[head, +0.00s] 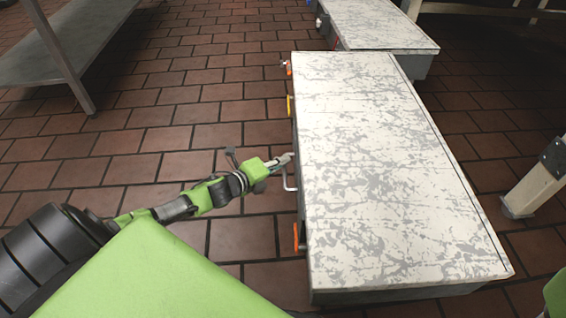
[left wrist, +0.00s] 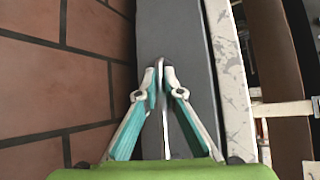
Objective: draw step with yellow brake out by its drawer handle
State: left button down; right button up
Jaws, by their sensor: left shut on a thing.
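The step (head: 385,170) has a scratched white top and grey sides, with a yellow brake (head: 290,106) low on its left side. Its pale drawer handle (head: 289,184) sticks out from that left side. My left gripper (head: 288,158) reaches the handle's far end from the left. In the left wrist view the left gripper (left wrist: 164,72) is shut on the handle bar (left wrist: 166,125), which runs between the fingers in front of the grey side (left wrist: 185,45). Whether the drawer stands out is hidden under the top in the head view. My right gripper is not in view.
Orange parts (head: 299,238) show low at the step's near left corner, others at its far left corner. Another white-topped step (head: 375,25) stands behind. A metal table (head: 75,40) is at the far left. Brick-tiled floor (head: 150,130) left of the step is clear.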

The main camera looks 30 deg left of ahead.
pick_arm(q)
jog(key=shift+s+a, duration=0.15)
jog(key=shift+a, duration=0.05)
jog(key=shift+d, duration=0.1)
jog(key=c, duration=2.1)
grip_release()
jog(key=v, duration=1.2)
